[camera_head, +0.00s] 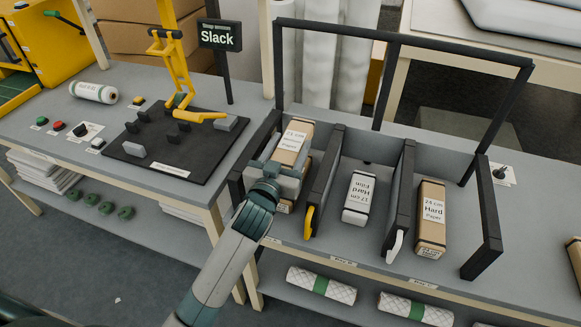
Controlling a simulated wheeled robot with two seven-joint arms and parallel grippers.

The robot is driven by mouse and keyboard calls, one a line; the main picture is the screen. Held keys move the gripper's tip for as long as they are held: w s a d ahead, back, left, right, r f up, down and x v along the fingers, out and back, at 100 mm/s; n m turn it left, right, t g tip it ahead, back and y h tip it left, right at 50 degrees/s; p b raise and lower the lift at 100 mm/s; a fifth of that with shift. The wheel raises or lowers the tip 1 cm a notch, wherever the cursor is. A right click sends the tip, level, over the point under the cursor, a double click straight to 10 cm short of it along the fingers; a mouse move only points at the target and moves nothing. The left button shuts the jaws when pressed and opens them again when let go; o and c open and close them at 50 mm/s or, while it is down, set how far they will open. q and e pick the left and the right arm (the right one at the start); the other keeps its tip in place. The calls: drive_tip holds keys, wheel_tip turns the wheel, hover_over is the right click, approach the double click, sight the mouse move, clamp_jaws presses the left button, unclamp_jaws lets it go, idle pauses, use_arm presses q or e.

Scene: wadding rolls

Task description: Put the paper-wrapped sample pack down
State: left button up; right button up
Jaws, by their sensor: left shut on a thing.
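The paper-wrapped sample pack (297,132) is a brown block with a white label that appears to end in "Paper". My left gripper (284,168) is shut on it inside the left bay of the dark divided rack (324,172). The gripper covers the pack's near part, and I cannot tell whether its underside touches the bay floor. A white pack (360,196) labelled "Hard Film" lies in the middle bay. Another brown pack (432,217) labelled "Hard Paper" lies in the right bay. My right gripper is not in view.
A black frame (400,42) rises over the rack. A yellow lever (309,221) and a white one (395,245) stand at the divider fronts. A "Slack" sign (220,36), a yellow stand (176,62) and a white roll (93,92) are on the left table.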

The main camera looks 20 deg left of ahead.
use_arm(q)
drive_tip(key=shift+f, duration=1.65)
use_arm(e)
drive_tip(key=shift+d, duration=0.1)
use_arm(q)
drive_tip(key=shift+f, duration=1.85)
drive_tip(key=shift+f, duration=0.1)
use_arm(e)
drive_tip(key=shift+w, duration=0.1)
use_arm(q)
drive_tip(key=shift+f, duration=0.2)
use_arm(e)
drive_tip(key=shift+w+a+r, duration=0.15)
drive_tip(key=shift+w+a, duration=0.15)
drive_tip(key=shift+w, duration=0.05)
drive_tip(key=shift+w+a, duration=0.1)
use_arm(q)
drive_tip(key=shift+s+f+b, duration=0.1)
drive_tip(key=shift+f+b, duration=0.1)
drive_tip(key=shift+b, duration=0.1)
drive_tip(key=shift+f, duration=0.15)
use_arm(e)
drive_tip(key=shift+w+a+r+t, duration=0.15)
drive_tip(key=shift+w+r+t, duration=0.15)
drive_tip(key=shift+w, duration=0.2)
